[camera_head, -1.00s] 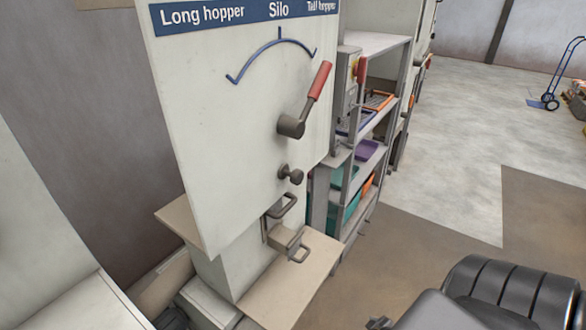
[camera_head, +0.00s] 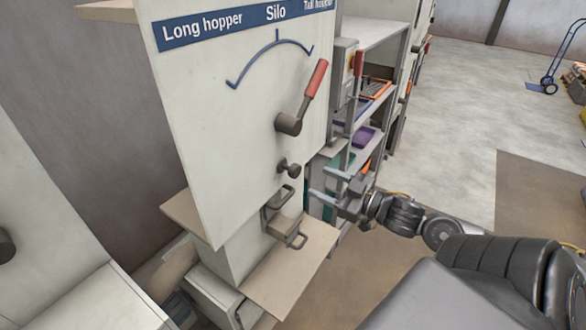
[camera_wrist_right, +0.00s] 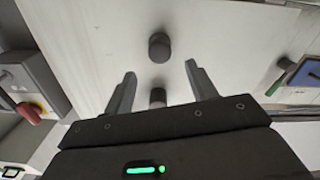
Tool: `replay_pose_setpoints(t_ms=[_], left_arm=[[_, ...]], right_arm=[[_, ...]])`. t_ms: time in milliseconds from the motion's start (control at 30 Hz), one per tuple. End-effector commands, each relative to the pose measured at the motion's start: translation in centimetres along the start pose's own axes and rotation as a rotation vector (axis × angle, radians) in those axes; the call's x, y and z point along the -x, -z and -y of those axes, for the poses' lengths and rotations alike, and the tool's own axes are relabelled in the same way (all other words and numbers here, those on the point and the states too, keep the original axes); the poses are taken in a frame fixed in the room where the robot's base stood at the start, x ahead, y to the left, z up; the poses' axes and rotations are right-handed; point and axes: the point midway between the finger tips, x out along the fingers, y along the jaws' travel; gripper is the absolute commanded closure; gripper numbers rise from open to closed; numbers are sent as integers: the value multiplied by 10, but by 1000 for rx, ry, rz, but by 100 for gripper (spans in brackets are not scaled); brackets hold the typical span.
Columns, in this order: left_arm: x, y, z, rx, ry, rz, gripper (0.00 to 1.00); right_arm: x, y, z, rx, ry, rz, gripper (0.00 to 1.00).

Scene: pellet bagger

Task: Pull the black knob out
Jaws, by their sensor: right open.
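The black knob (camera_head: 291,170) sticks out from the lower right of the pale panel (camera_head: 225,130), below the lever. My right gripper (camera_head: 323,184) is open and empty, just right of the knob and apart from it. In the right wrist view, its two fingers (camera_wrist_right: 160,70) point at a pale surface with a dark round piece (camera_wrist_right: 159,47) beyond the tips and another (camera_wrist_right: 157,96) between the fingers. I cannot tell for sure which of these is the knob. My left gripper is out of view.
A lever with a red grip (camera_head: 316,78) sits above the knob, pointing up right. Below are metal handles (camera_head: 288,234) and a beige ledge (camera_head: 290,270). A shelf rack (camera_head: 372,105) with coloured bins stands behind my right gripper. Open floor lies to the right.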

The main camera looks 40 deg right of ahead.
Motion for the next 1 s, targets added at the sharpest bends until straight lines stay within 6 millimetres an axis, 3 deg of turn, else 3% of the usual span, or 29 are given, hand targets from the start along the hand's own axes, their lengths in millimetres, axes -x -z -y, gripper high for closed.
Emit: replay_pose_setpoints(t_ms=[600,1000], left_arm=[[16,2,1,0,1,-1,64],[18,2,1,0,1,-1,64]], right_arm=[[-85,2,-2,0,-3,-2,43],[-102,-1,0,1,-1,2,43]])
